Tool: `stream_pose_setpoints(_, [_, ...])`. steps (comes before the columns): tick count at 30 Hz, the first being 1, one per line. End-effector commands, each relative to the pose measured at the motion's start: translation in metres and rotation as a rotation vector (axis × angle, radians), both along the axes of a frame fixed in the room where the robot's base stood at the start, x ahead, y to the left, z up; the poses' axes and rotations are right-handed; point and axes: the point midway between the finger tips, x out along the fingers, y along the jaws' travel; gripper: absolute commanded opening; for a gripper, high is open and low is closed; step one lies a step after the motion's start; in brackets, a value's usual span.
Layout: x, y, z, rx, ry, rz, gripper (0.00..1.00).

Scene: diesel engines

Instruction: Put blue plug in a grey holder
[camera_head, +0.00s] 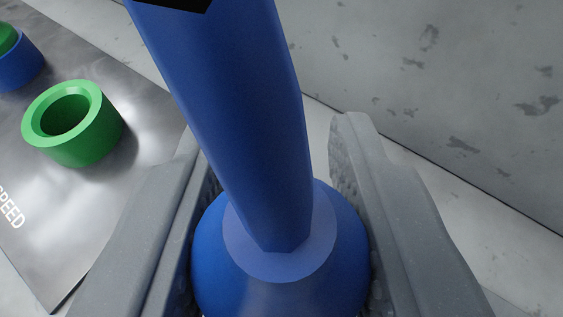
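The blue plug (240,110) fills the middle of the view. It has a long faceted shaft, tilted a little to the left, and a wide round blue base with a paler ring around the shaft's foot. My gripper (280,225) has its two grey fingers on either side of the round base, and both press against it. The lower part of the plug is cut off by the bottom edge of the picture. No grey holder shows in this view.
A metal plate (95,225) with white lettering lies at the left. An empty green ring-shaped holder (75,125) stands on it. A blue holder (22,68) with a green piece (6,38) in it is at the far left. A grey, stained wall-like surface (450,90) is at the right.

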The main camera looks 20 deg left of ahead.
Motion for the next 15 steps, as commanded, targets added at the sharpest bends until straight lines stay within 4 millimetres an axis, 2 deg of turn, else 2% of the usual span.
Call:
stream_pose_setpoints(13, [0.0001, -0.0003, -0.0064, 0.000, 0.000, 0.000, 0.04])
stream_pose_setpoints(14, [0.0001, -0.0003, -0.0064, 0.000, 0.000, 0.000, 0.30])
stream_pose_setpoints(15, [-0.0001, -0.0002, -0.0063, 0.000, 0.000, 0.000, 0.42])
